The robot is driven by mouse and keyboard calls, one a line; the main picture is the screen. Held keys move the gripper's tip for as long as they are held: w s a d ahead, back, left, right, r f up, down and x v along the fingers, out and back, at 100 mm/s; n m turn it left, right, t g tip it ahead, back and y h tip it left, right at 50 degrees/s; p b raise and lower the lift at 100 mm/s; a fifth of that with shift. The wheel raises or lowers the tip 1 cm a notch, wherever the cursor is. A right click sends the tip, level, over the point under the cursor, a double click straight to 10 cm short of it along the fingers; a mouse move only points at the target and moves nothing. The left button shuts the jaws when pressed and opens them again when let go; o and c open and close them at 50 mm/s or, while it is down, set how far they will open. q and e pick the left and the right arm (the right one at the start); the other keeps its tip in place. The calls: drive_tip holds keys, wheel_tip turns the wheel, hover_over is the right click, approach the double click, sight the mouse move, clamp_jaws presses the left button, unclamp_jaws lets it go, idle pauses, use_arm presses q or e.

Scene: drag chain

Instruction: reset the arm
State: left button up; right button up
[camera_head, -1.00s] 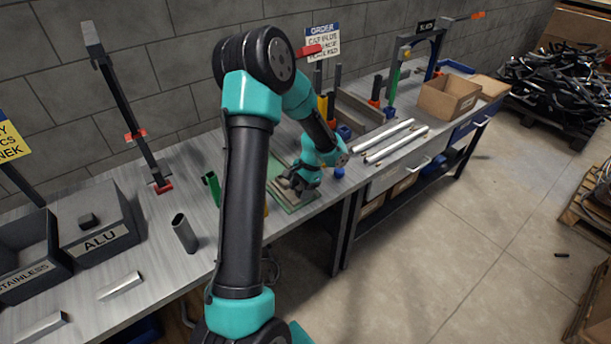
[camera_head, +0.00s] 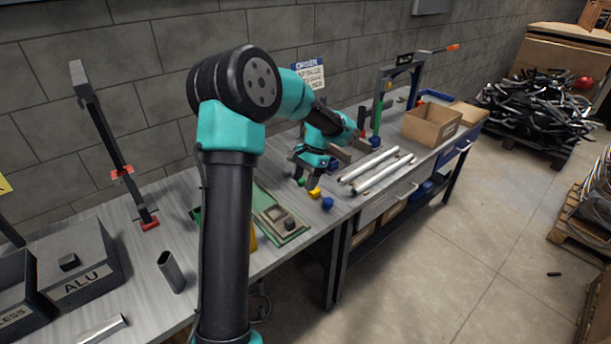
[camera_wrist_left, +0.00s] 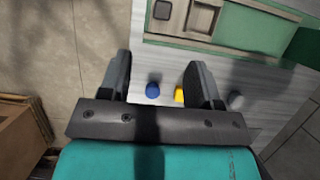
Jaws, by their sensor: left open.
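My left arm reaches over the workbench (camera_head: 180,225) from the front. Its left gripper (camera_head: 307,174) is open and empty, pointing down above the bench, to the right of the green board (camera_head: 285,232). In the left wrist view the left gripper (camera_wrist_left: 158,72) has its fingers apart with nothing between them. A blue piece (camera_wrist_left: 152,90) and a yellow piece (camera_wrist_left: 179,95) show on the bench beyond the gap. In the head view the yellow piece (camera_head: 314,192) and a blue piece (camera_head: 327,203) lie just below the gripper. My right gripper is not seen.
Light tubes (camera_head: 375,170) lie right of the gripper, with a cardboard box (camera_head: 432,123) farther right. A dark ALU bin (camera_head: 80,265), an upright grey tube (camera_head: 171,271) and a tall post (camera_head: 115,145) stand at the left. A stone wall is behind the bench.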

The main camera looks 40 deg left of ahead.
use_arm(q)
drive_tip(key=shift+w+r, duration=0.2)
drive_tip(key=shift+r, duration=0.35)
drive_tip(key=shift+d+f, duration=0.1)
drive_tip(key=s+d+f+t+h, duration=0.1)
drive_tip(key=d+f+h, duration=0.1)
drive_tip(key=d+f, duration=0.75)
drive_tip(key=d+f+t+h, duration=0.1)
drive_tip(key=d+f+t, duration=0.1)
drive_tip(key=d+f, duration=0.75)
drive_tip(key=s+d+f+n+t+h, duration=0.1)
drive_tip(key=s+d+f+n+t, duration=0.1)
drive_tip(key=s+d+f, duration=0.7)
drive_tip(key=s+f+n, duration=0.1)
drive_tip(key=s+f, duration=0.2)
drive_tip(key=f, duration=0.1)
drive_tip(key=shift+d+f, duration=0.25)
